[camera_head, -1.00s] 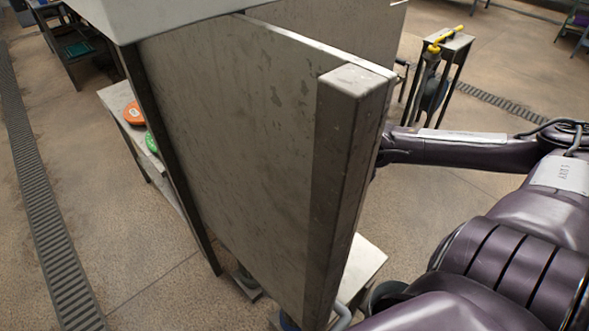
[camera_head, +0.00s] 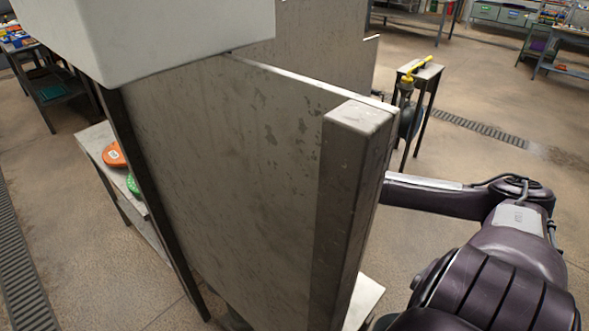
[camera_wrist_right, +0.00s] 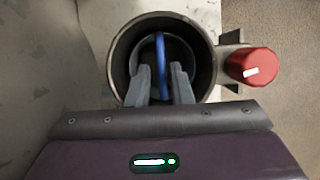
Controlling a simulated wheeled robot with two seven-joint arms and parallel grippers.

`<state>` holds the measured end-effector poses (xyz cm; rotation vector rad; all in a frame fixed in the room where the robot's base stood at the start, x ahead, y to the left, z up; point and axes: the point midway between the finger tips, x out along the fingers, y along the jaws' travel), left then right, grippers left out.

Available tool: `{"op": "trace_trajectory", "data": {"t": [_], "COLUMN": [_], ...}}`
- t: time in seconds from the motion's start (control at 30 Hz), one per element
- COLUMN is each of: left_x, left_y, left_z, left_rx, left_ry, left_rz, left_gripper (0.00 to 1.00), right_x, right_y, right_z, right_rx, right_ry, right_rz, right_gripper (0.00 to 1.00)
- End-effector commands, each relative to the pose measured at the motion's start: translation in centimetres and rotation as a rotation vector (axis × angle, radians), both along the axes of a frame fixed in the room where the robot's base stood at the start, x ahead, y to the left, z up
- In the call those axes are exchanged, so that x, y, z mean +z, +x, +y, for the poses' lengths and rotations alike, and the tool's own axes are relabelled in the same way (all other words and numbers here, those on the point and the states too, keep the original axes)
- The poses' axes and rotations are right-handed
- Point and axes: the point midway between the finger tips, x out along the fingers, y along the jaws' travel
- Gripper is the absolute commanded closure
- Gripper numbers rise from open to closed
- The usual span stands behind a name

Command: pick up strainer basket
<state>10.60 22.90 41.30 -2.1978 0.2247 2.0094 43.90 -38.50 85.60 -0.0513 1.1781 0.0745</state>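In the right wrist view, a strainer basket with an upright blue handle (camera_wrist_right: 161,62) sits inside a dark round housing (camera_wrist_right: 207,62). The basket's grey rim (camera_wrist_right: 143,46) shows within it. My right gripper (camera_wrist_right: 161,78) has its two grey fingers inside the housing's mouth, one on each side of the blue handle. Gaps show between the handle and the fingers, so the gripper looks open. In the head view, the basket and my right gripper are hidden behind a tall panel. My left gripper is in no view.
A red knob (camera_wrist_right: 252,66) sticks out at the housing's right. A tall stained panel (camera_head: 230,170) with a thick post (camera_head: 350,200) stands close in front of me. A white box (camera_head: 170,35) is at upper left. A small stand (camera_head: 424,75) is beyond. Open floor lies right.

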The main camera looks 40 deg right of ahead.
Motion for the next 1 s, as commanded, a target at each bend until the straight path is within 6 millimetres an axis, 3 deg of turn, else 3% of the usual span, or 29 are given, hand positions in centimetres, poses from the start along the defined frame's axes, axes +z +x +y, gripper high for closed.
{"op": "trace_trajectory", "data": {"t": [0.3,0.57,0.73,1.0], "left_x": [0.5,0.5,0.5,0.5], "left_y": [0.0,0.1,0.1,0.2], "left_z": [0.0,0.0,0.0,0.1], "left_rx": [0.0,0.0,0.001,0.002], "left_ry": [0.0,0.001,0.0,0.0], "left_rz": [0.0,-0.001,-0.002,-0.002], "left_gripper": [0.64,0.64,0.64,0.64], "right_x": [-3.2,-3.5,-3.5,-3.5], "right_y": [1.8,1.9,1.9,1.9], "right_z": [0.0,0.0,0.0,0.0], "right_rx": [-0.002,0.0,0.0,0.0], "right_ry": [0.003,0.0,0.0,0.0], "right_rz": [-0.001,0.0,0.0,-0.001], "right_gripper": [0.8,0.8,0.99,1.0]}}
